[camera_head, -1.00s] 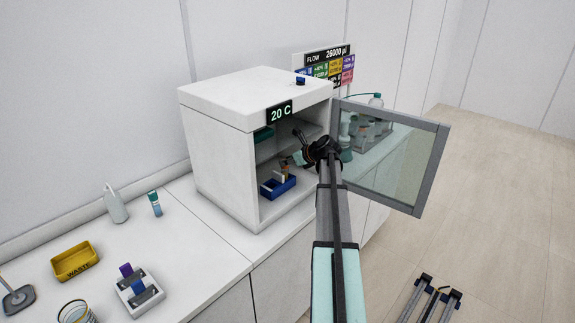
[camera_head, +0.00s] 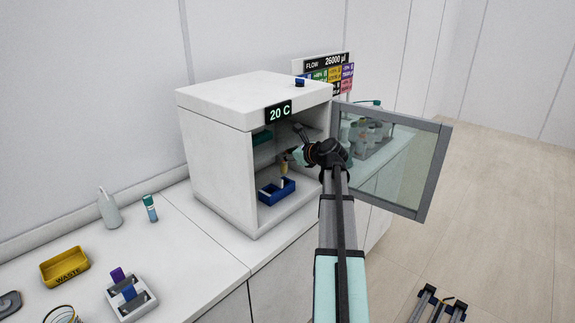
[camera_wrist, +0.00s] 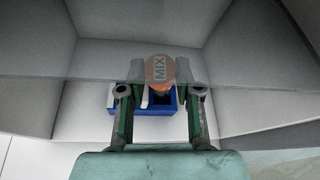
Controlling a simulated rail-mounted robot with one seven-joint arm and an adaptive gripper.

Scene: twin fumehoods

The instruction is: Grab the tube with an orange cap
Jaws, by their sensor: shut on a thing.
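The tube with an orange cap (camera_wrist: 160,88) is between the fingers of my gripper (camera_wrist: 160,98) in the wrist view. Its round orange top reads "MIX". In the head view, the tube (camera_head: 284,168) shows small and amber inside the white "20 C" cabinet (camera_head: 216,160). My gripper (camera_head: 293,156) reaches in through the open front and is shut on the tube. A blue rack (camera_head: 268,198) lies below the tube on the cabinet floor; it also shows in the wrist view (camera_wrist: 152,134). The tube's lower end is hard to make out against the rack.
The cabinet's glass door (camera_head: 436,172) stands open to the right of my arm. A shelf (camera_wrist: 120,63) crosses above the rack. On the bench at left are a yellow waste tray (camera_head: 65,281), a bottle (camera_head: 109,212) and a white tube holder (camera_head: 144,305).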

